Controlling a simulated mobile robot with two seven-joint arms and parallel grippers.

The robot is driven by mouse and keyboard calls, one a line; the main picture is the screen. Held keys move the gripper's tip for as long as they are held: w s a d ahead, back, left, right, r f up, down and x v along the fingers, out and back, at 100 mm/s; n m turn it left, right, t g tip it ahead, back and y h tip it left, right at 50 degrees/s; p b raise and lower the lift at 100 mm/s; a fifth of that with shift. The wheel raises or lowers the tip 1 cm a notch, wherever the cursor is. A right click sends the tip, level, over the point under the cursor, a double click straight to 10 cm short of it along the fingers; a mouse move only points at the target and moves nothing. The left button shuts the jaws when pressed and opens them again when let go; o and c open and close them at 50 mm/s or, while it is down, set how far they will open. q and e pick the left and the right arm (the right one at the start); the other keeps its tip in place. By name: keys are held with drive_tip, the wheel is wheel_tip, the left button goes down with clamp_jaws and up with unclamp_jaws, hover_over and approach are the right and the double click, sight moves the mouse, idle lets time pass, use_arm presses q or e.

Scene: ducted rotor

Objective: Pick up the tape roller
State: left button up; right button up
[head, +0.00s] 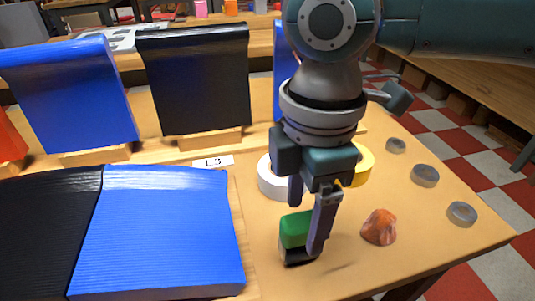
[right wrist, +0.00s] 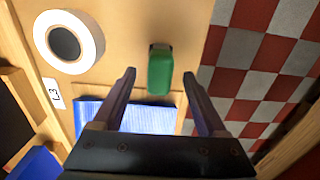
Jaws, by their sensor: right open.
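A small green and black block-like object (head: 294,230), which looks like the tape roller, lies on the tabletop. It also shows in the right wrist view as a green block (right wrist: 160,72) with a dark end. My right gripper (head: 307,228) is open and points down at it. In the right wrist view the green object lies between and beyond the two fingertips (right wrist: 160,76), with nothing held. One finger hides part of it in the head view. I cannot tell how much height remains between the fingertips and it. My left gripper is not in view.
A white tape roll (head: 268,183) and a yellow roll (head: 364,165) stand behind the gripper. An orange lump (head: 379,227) and several grey discs (head: 425,175) lie to the right. Blue (head: 165,225) and black panels fill the left. The table's right edge is near.

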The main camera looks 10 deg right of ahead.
wheel_tip(320, 180, down, 2)
drive_tip(key=shift+c, duration=0.2)
clamp_jaws()
idle(0.5)
